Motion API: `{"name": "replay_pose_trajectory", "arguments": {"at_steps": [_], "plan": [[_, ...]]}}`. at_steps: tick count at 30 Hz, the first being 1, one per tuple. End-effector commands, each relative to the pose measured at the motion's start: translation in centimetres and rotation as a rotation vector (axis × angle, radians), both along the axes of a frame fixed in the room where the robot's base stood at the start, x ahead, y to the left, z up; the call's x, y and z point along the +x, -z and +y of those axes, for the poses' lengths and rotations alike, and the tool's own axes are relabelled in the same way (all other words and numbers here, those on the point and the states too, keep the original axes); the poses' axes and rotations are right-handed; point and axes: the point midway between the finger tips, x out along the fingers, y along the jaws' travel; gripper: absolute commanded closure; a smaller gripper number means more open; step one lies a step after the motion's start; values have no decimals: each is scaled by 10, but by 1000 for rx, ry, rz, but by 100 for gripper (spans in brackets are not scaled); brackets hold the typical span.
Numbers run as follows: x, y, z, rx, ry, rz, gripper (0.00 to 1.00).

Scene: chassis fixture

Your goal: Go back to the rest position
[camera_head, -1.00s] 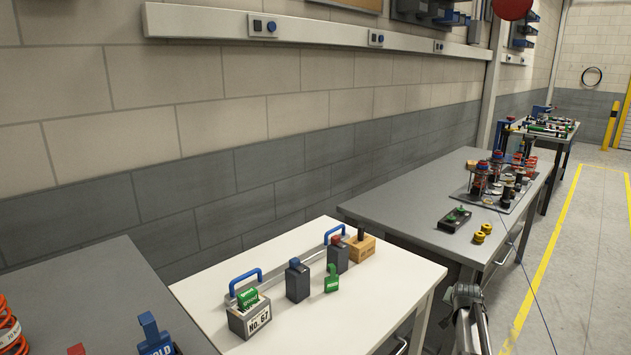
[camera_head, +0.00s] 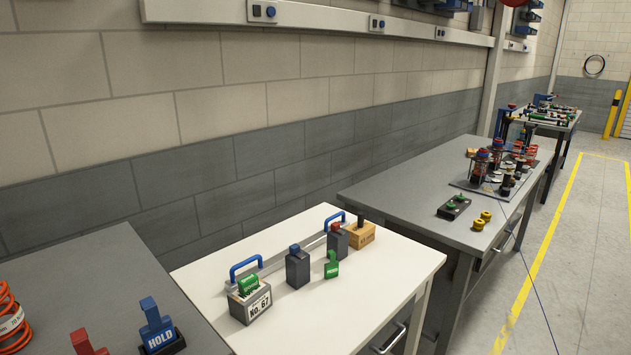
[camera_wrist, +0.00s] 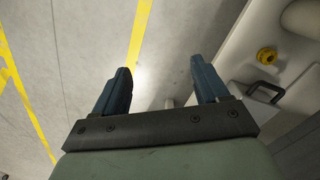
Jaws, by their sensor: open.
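My gripper (camera_wrist: 163,88) shows in the wrist view with its two dark blue fingers spread apart and nothing between them. It points down over the bare grey floor (camera_wrist: 70,60), beside a table edge at the right of that view. In the head view neither my gripper nor my arm shows. A white table (camera_head: 385,275) stands in the middle of the head view. It bears a grey box marked No. 67 (camera_head: 256,306) with green tags, two dark grey blocks (camera_head: 297,270), a green tag (camera_head: 331,265) and a wooden block (camera_head: 362,236).
A grey table (camera_head: 400,190) at the back right bears a black button box (camera_head: 454,208), yellow knobs (camera_head: 482,220) and a crowded fixture. A grey table (camera_head: 75,270) at the left bears a blue HOLD tag (camera_head: 158,325) and orange springs. The right-hand floor (camera_head: 585,260) is open.

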Motion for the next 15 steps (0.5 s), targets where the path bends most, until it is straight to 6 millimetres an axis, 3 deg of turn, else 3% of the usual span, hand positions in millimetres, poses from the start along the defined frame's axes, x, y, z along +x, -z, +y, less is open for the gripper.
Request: {"name": "replay_pose_trajectory", "arguments": {"at_steps": [1, 6, 15], "plan": [[-24, 9, 9, 8, -20, 43, 26], [-92, 31, 33, 33, -88, 178, 26], [-208, 51, 61, 73, -199, 404, 26]]}}
